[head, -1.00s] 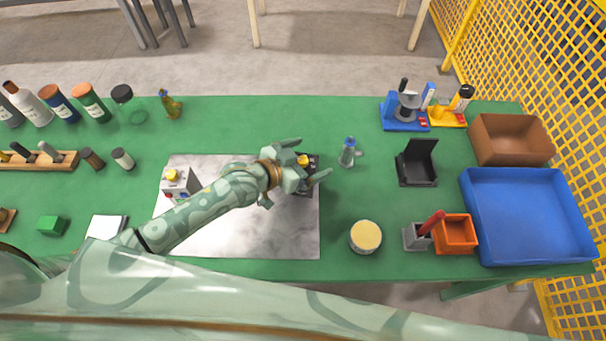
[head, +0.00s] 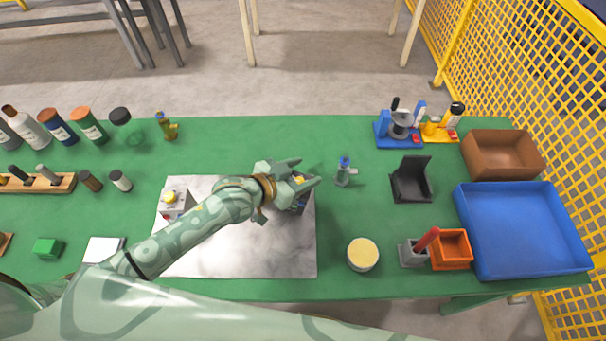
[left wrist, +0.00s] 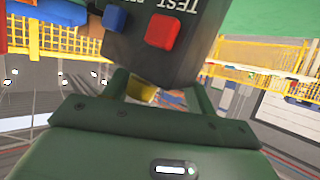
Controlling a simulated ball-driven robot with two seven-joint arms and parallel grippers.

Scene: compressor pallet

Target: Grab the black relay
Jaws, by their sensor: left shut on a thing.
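The black relay (head: 302,203) is mostly hidden under my left gripper (head: 308,173), at the right edge of the grey metal plate (head: 240,262). In the left wrist view it is a dark box (left wrist: 138,45) with a red button, a blue button and white lettering that reads "TEST". My left gripper (left wrist: 162,92) is shut on it there, with a finger on either side. A yellow part shows between the fingers. I cannot tell whether the relay still touches the plate. My right gripper is not in view.
A light grey box with a yellow knob (head: 172,210) stands at the plate's left. A small blue-topped bottle (head: 344,175) stands close right of the gripper. A round cream-topped tin (head: 362,254), black holder (head: 411,183) and blue tray (head: 525,267) lie further right.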

